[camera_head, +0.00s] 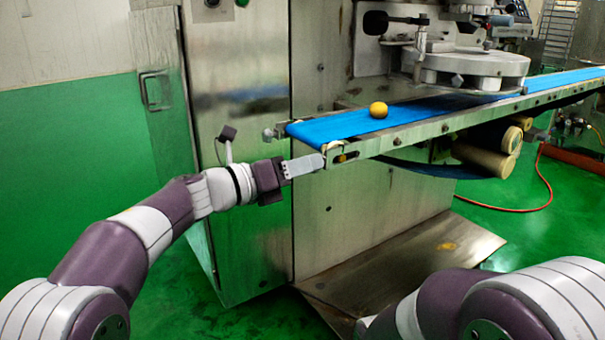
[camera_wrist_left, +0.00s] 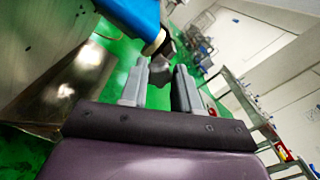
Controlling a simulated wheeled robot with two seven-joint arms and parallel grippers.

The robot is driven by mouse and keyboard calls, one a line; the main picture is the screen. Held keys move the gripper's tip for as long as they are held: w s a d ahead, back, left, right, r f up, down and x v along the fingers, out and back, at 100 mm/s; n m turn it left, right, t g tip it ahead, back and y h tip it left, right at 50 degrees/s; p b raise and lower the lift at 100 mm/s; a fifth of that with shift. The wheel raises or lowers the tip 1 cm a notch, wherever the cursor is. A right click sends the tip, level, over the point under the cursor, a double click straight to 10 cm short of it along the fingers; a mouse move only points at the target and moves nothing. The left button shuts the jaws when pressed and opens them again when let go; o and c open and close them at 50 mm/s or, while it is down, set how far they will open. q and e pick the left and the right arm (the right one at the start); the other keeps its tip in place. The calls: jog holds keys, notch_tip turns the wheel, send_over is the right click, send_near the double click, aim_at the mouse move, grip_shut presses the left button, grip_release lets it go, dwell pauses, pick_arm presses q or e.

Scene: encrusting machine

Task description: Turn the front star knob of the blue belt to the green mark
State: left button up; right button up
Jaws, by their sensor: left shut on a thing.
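The blue belt (camera_head: 350,124) runs from the middle of the head view up to the right. Its near end with the metal frame sits just beyond my left gripper (camera_head: 318,163). In the left wrist view the belt end (camera_wrist_left: 130,14) is at the top, and the grey star knob (camera_wrist_left: 164,74) is between the fingertips of my left gripper (camera_wrist_left: 162,82). The gripper is shut on the knob. In the head view the fingers hide the knob. I cannot make out the green mark in either view. My right gripper is out of view.
A round yellow-orange ball (camera_head: 378,110) rests on the belt. A steel machine cabinet (camera_head: 240,110) stands behind my left arm, and a sloped metal plate (camera_head: 400,270) lies below the belt. A red hose (camera_head: 540,180) crosses the green floor at the right.

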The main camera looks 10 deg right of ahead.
pick_arm(q)
jog(key=shift+f, duration=0.1)
dwell(0.4)
jog(key=o, duration=1.1)
jog(key=shift+c, duration=0.2)
jog(key=p+v, duration=0.3)
jog(key=v, duration=0.9)
jog(key=shift+a, duration=0.3)
jog(key=shift+s, duration=0.1)
